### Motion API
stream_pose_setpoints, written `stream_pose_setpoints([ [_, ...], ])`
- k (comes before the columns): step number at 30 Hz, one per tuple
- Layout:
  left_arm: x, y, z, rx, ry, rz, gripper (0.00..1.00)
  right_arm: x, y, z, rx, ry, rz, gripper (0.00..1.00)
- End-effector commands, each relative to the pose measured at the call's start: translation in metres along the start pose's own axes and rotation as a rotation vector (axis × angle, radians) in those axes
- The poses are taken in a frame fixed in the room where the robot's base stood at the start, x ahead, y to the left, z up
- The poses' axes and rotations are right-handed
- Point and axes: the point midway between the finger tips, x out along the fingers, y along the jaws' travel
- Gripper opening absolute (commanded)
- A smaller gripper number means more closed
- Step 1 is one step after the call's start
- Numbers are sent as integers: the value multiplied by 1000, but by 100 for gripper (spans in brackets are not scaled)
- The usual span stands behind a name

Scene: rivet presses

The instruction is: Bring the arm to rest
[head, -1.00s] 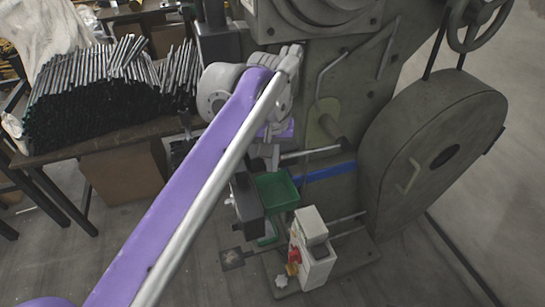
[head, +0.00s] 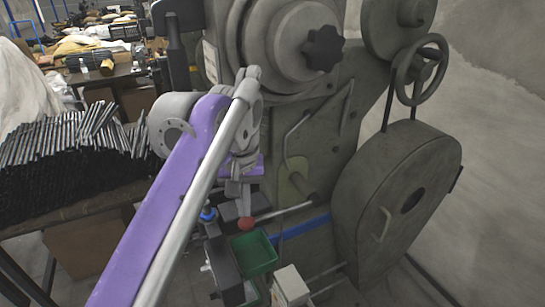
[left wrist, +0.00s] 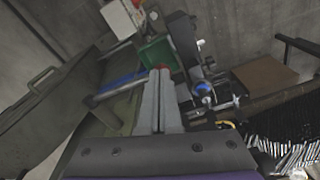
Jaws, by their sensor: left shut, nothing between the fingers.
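My left arm reaches in from the lower left of the head view. Its left gripper (head: 240,202) hangs fingers down in front of the large grey-green rivet press (head: 325,140). In the left wrist view the two fingers (left wrist: 158,76) lie together, empty. They point towards a red knob (left wrist: 160,67) and a green bin (left wrist: 157,53). In the head view the red knob (head: 247,223) shows just below the fingertips, and the green bin (head: 262,244) is below it. I cannot tell whether the fingers touch the knob. My right gripper does not show.
A table (head: 100,205) heaped with dark rods (head: 65,160) stands left of the arm. The press's handwheel (head: 443,66) and rounded guard (head: 400,195) are to the right. A white box (head: 290,285) is low in front. Open floor lies at far right.

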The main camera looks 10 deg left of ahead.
Motion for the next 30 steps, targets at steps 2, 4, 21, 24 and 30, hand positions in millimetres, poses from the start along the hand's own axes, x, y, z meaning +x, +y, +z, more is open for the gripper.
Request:
stream_pose_setpoints([
  [2, 0, -2, 2, 3, 6, 3, 0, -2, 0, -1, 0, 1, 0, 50],
  [4, 3, -6, 6, 12, 21, 9, 0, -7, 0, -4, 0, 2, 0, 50],
  [21, 141, -88, 153, 208, 337, 69, 0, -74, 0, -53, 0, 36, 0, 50],
  [24, 154, -93, 167, 223, 361, 68, 0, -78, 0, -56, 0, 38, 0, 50],
  [30, 161, -95, 172, 230, 371, 67, 0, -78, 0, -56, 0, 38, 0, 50],
])
